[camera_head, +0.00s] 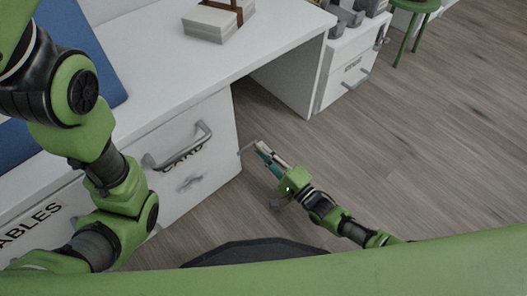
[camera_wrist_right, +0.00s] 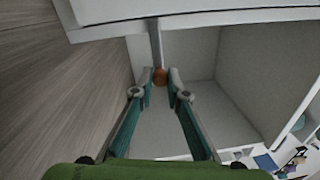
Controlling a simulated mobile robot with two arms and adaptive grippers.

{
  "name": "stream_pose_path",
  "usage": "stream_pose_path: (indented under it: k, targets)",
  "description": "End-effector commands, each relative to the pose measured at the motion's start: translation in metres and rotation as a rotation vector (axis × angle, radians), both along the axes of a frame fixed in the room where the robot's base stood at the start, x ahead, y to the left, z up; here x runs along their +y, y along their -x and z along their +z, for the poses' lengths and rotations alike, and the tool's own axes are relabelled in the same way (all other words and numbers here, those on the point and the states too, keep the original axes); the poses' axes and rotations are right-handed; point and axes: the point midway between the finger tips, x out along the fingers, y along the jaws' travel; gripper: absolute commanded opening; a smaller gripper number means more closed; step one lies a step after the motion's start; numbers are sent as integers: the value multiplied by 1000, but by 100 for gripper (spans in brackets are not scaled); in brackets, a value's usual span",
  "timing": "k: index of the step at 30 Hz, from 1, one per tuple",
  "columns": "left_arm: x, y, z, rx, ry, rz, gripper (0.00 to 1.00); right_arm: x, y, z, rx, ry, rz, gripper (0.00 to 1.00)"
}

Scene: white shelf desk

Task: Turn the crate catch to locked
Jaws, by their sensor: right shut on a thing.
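In the right wrist view a thin grey bar (camera_wrist_right: 155,42) runs from a white panel edge to a small orange-brown knob (camera_wrist_right: 160,76). It looks like the catch. My right gripper (camera_wrist_right: 160,82) has its teal fingers closed in on either side of the knob. In the head view my right gripper (camera_head: 259,149) is beside the right edge of the white drawer unit, where a thin grey piece (camera_head: 246,149) sticks out. The knob cannot be made out there. No crate or locked marking is readable. My left arm shows at the left, but its gripper is not visible.
The white desk (camera_head: 160,60) carries a stack of pale blocks (camera_head: 212,22). A labelled drawer front (camera_head: 205,165) with a grey handle (camera_head: 185,153) is left of my right gripper. A white cabinet (camera_head: 345,88) and green stool (camera_head: 417,5) stand farther back. Wooden floor (camera_head: 420,150) is open to the right.

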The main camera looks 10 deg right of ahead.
Motion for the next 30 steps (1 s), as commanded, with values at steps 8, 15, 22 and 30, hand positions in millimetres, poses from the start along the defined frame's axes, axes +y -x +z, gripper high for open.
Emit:
stream_pose_path:
  k: [8, 15, 22, 30]
  targets:
    - [0, -1, 0, 3, -1, 1, 26, -1, 1, -2, 5, 0, -1, 0]
    - [0, -1, 0, 3, 0, 1, 26, 0, 0, -1, 4, 0, -1, 31]
    - [1, -1, -1, 5, 0, 2, 26, -1, 2, -1, 2, 0, -1, 31]
    - [0, -1, 0, 2, 0, 1, 26, -26, 35, -6, 6, 3, -1, 31]
